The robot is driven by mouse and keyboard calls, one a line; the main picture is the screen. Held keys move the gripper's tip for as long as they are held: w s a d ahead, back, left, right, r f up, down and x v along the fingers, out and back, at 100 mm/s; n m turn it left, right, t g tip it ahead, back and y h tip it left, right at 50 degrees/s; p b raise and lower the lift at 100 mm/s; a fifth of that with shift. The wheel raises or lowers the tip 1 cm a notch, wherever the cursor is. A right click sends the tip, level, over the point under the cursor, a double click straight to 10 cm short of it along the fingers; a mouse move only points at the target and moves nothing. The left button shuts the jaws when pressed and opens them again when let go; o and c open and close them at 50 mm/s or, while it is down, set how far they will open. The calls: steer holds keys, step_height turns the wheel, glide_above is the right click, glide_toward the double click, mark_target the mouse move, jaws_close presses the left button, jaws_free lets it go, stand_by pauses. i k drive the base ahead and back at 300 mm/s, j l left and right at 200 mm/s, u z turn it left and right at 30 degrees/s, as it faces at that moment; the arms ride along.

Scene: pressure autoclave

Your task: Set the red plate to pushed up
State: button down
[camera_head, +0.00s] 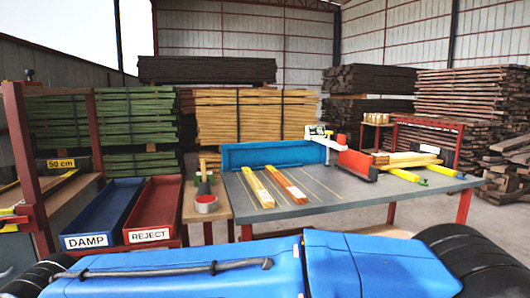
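A red plate (357,164) stands upright on the grey work table (325,205), toward its right side. A long blue upright panel (275,154) runs along the back of the table, left of the red plate. The red plate's lower mounting is too small to make out. My gripper is not in view.
Wooden strips (256,188) lie on the table. Yellow-handled parts (402,174) lie at right. Lumber stacks fill the back.

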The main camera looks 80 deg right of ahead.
mark_target(359, 165)
steer(key=l+z, duration=0.1)
steer(key=z, duration=3.35)
steer(key=k, duration=0.05)
